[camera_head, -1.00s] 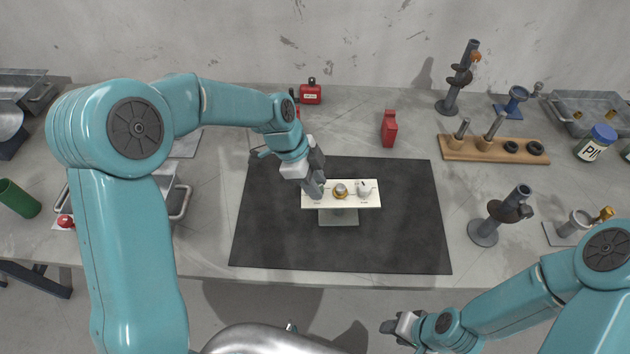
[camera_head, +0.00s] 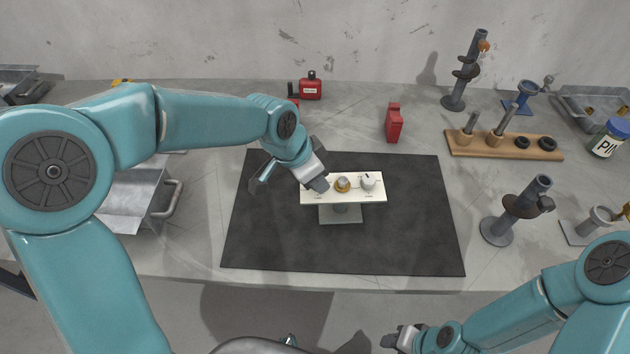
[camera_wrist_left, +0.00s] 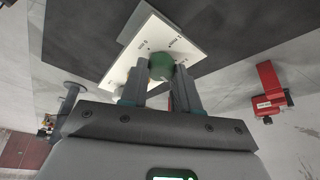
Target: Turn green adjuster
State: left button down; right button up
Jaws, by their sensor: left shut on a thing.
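A white panel (camera_head: 343,199) on a grey stand sits on the dark mat (camera_head: 400,225). It carries a brass-coloured knob (camera_head: 342,185) in the middle and a white knob (camera_head: 368,180) at the right. The green adjuster (camera_wrist_left: 161,66) shows in the left wrist view, between the fingertips. In the head view my left gripper (camera_head: 318,186) hides it at the panel's left end. My left gripper is shut on the green adjuster. My right gripper (camera_head: 392,338) is low, in front of the table and apart from the panel; its fingers are too small to judge.
A red block (camera_head: 394,123) and a red canister (camera_head: 311,86) stand behind the mat. A wooden rack (camera_head: 505,146) and a grey post stand (camera_head: 497,230) are at the right. A metal tray (camera_head: 135,200) is at the left. The mat's front is clear.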

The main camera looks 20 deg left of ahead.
pick_arm(q)
jog(key=n+y+b, duration=0.1)
jog(key=n+b, duration=0.1)
jog(key=n+y+b, duration=0.1)
jog(key=n+b, duration=0.2)
jog(key=n+t+y+b, duration=0.1)
jog(key=n+b, duration=0.2)
jog(key=shift+d+f, duration=0.15)
jog(key=shift+d, duration=0.15)
jog(key=n+y+b, duration=0.1)
jog(key=n+b, duration=0.1)
jog(key=n, duration=0.1)
jog(key=n+y+b, duration=0.1)
jog(key=n, duration=0.1)
jog(key=shift+d+n, duration=0.1)
jog(key=shift+n, duration=0.3)
jog(key=n, duration=0.1)
jog(key=n+g+y, duration=0.1)
jog(key=shift+d+r+n, duration=0.1)
jog(key=shift+r+n, duration=0.1)
jog(key=shift+n, duration=0.2)
jog(key=n, duration=0.2)
jog(key=shift+w+n+g+y, duration=0.1)
jog(key=shift+n+g+y, duration=0.2)
jog(key=shift+g+y, duration=0.1)
jog(key=shift+w+n+g+y+p, duration=0.1)
jog(key=shift+n+g+y+p, duration=0.4)
jog(key=shift+n, duration=1.4)
